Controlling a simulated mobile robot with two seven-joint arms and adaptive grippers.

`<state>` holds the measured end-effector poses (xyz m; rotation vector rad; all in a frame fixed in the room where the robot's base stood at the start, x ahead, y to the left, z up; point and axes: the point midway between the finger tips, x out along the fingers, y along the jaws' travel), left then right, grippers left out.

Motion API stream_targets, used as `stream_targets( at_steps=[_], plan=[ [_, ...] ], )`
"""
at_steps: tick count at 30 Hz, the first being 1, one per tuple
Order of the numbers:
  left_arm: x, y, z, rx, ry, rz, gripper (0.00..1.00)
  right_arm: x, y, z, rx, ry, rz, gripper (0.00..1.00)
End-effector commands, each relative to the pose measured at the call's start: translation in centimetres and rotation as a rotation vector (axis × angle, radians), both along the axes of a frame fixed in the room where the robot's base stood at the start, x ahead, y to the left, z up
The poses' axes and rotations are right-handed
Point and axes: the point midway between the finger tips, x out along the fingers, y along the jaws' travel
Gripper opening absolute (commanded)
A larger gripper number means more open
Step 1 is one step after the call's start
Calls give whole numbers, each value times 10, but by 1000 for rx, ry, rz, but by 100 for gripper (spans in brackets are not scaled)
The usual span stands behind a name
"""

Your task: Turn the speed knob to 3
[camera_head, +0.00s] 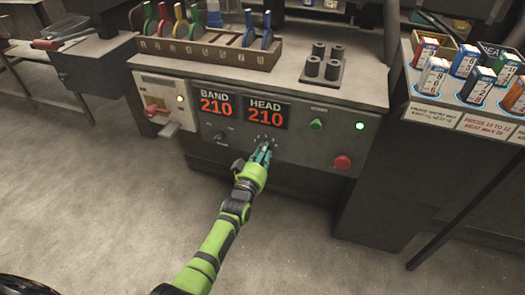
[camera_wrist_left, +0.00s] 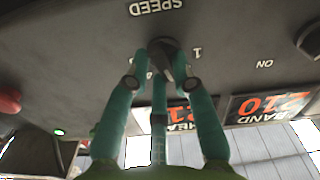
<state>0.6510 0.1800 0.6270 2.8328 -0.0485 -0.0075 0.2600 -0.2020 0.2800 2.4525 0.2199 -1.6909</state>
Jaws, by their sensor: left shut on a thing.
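The dark speed knob (camera_wrist_left: 168,52) is on the grey front panel (camera_wrist_left: 60,50), under the upside-down word SPEED in the left wrist view. A white numeral 1 shows beside it; the fingers hide much of the dial. I cannot tell which number the knob points to. My left gripper (camera_wrist_left: 160,75) has its green fingers shut around the knob. In the head view, the left gripper (camera_head: 264,150) reaches the panel below the HEAD display (camera_head: 266,114), hiding most of the knob. My right gripper is not in view.
Left of the gripper are another small knob (camera_head: 222,136), the BAND display (camera_head: 216,104) and a red-handled switch (camera_head: 156,110). To the right are a green button (camera_head: 316,125) and a red button (camera_head: 342,162). A rack (camera_head: 205,52) of coloured tools stands on top. The floor in front is clear.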

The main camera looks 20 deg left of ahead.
Motion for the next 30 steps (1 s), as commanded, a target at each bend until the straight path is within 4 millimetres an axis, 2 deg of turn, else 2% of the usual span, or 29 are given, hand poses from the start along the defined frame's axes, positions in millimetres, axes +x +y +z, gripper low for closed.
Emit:
stream_targets(
  at_steps=[12, 30],
  plan=[
    [0, -1, -1, 250, -8, 0, 0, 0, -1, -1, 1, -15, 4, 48],
    [0, -1, -2, 309, -10, 0, 0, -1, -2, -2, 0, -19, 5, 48]
  ],
)
